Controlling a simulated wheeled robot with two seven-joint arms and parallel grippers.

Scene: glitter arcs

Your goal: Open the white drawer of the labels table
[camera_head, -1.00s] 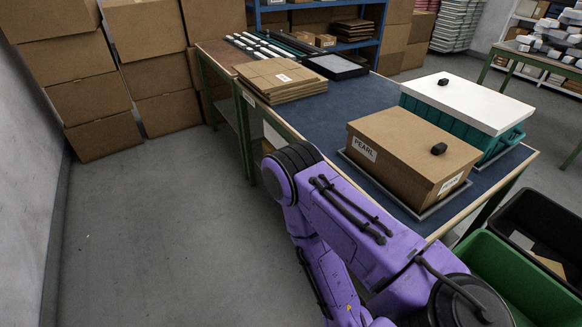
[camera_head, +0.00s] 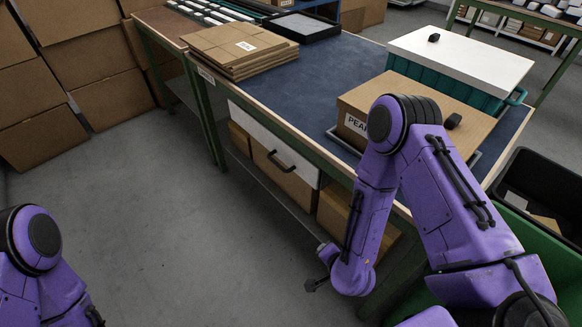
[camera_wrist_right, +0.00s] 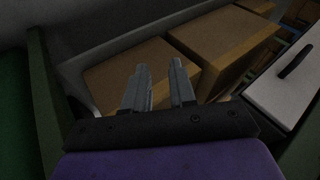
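The white drawer (camera_head: 262,143) sits under the blue-topped table (camera_head: 290,84), its front looking flush with the table's side. Its black bar handle (camera_head: 282,162) is bare. The drawer (camera_wrist_right: 274,96) and handle (camera_wrist_right: 296,60) also show at the right of the right wrist view. My right gripper (camera_wrist_right: 159,66) is open and empty, its two fingers apart, pointing at cardboard boxes under the table. In the head view my right arm hangs down in front of the table, right of and nearer than the drawer; its fingers are not clear there. My left arm enters at lower left; its gripper is out of view.
Cardboard boxes (camera_head: 343,213) stand on the shelf below the drawer. A PEARL box (camera_head: 370,98), a teal crate with white lid (camera_head: 465,60) and flat cardboard (camera_head: 238,45) lie on the table. A green bin (camera_head: 540,245) stands at right. The floor (camera_head: 150,200) before the drawer is clear.

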